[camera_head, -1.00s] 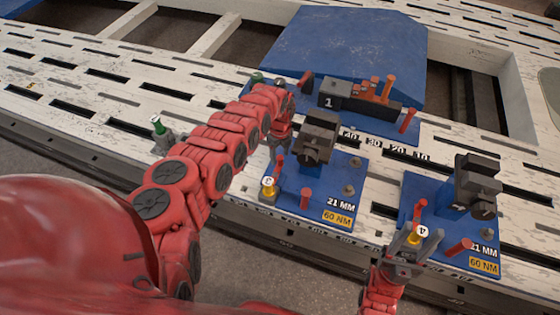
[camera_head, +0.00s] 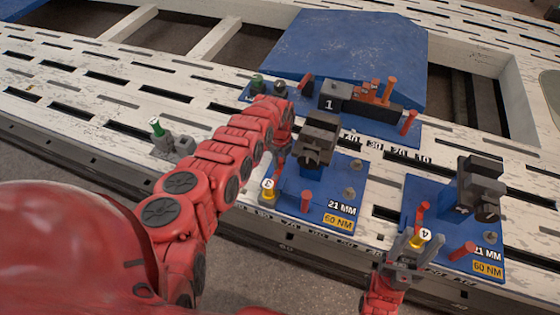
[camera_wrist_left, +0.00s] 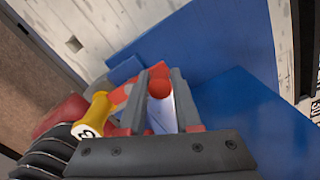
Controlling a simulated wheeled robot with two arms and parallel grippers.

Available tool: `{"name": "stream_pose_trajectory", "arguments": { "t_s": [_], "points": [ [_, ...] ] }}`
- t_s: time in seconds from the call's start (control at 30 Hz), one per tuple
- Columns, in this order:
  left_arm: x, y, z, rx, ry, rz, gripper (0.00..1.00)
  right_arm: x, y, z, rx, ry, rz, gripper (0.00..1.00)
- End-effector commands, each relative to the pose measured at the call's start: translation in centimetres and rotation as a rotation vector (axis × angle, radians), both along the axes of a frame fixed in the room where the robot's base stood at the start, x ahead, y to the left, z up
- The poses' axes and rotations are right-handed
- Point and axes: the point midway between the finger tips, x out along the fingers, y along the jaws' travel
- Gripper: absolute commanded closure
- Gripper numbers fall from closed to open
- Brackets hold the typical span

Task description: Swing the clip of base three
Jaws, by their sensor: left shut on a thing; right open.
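Base three is a blue plate (camera_head: 325,190) with a dark clamp block (camera_head: 318,140), red pegs and a yellow post marked 3 (camera_head: 268,186). My left gripper (camera_head: 280,152) is at the back left of this plate, beside the dark block. In the left wrist view its two grey fingers (camera_wrist_left: 160,100) are shut on a red round-ended handle (camera_wrist_left: 159,88). The yellow post marked 3 (camera_wrist_left: 92,118) stands to the left of the fingers there. My arm and fingers hide part of the clip. My right gripper (camera_head: 408,246) is open, close to the yellow post marked 4 (camera_head: 420,238).
Base four (camera_head: 425,190), a similar blue plate with a dark clamp, lies to the right. Base one (camera_head: 385,125) lies behind, with red and orange handles. A green-topped grey piece (camera_head: 160,138) stands on the slotted white frame (camera_head: 75,105) at left.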

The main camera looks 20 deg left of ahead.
Motion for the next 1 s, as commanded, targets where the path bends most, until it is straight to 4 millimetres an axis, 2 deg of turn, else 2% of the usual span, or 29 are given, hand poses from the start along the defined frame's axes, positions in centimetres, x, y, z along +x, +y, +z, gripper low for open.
{"name": "stream_pose_trajectory", "arguments": {
  "t_s": [0.27,0.47,1.0],
  "points": [
    [0.0,0.1,0.0,0.000,0.001,0.018,1.00,0.0,0.0,0.1,0.000,0.000,0.000,0.50],
    [0.0,0.4,0.1,-0.001,0.002,0.098,1.00,0.0,0.0,0.3,0.000,0.000,0.000,0.50],
    [-0.8,2.6,0.3,-0.001,0.003,0.574,1.00,0.0,0.0,2.3,0.000,0.000,0.000,0.50]
  ]
}}
